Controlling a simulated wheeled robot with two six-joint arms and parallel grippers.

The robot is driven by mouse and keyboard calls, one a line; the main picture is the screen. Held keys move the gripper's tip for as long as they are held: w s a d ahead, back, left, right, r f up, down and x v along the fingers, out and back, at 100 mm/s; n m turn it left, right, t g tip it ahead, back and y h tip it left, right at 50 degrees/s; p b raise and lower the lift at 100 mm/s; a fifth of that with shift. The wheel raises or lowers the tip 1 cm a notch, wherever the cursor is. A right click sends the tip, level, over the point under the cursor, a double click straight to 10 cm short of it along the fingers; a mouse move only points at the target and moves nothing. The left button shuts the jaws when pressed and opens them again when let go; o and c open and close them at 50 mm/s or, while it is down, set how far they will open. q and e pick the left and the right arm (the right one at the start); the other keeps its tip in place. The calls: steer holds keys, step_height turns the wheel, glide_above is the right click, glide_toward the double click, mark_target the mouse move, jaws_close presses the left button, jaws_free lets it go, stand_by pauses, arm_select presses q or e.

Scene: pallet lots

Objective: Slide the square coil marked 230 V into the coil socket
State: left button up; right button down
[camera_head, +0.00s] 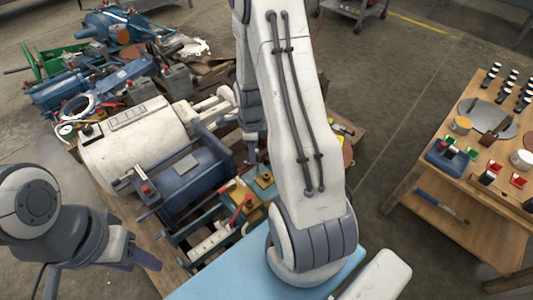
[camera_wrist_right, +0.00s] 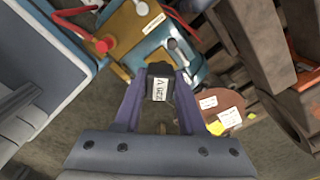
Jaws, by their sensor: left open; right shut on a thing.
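My right gripper (camera_wrist_right: 159,88) is shut on a small dark square coil (camera_wrist_right: 160,69). The coil's white label is upside down in the right wrist view and appears to read 230 V. The coil is between the fingertips, in front of a teal block with a pale post (camera_wrist_right: 172,44) and a tan block (camera_wrist_right: 128,28) with a round metal stem. I cannot tell which is the coil socket. In the head view the right gripper (camera_head: 250,152) is just above the tan block (camera_head: 264,181), partly hidden by my arm. My left gripper (camera_head: 140,259) is open and empty at the lower left.
A large white cylinder (camera_head: 135,140) and a blue framed machine (camera_head: 190,175) lie on the pallet to the left. Red levers (camera_wrist_right: 72,22) are close to the tan block. A wooden bench (camera_head: 460,180) with small parts stands at the right, across clear floor.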

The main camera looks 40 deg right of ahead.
steer(key=d+m, duration=0.1)
steer(key=m, duration=0.1)
steer(key=s+d+f+m, duration=0.1)
steer(key=m, duration=0.2)
steer(key=s+d+f+m, duration=0.1)
steer(key=m, duration=0.2)
steer(key=shift+d, duration=0.3)
steer(key=shift+f+b, duration=1.55)
steer(key=shift+f, duration=1.35)
steer(key=shift+p, duration=0.8)
steer(key=shift+f+b, duration=0.9)
steer(key=shift+f, duration=0.5)
steer(key=shift+c, duration=2)
jaws_free()
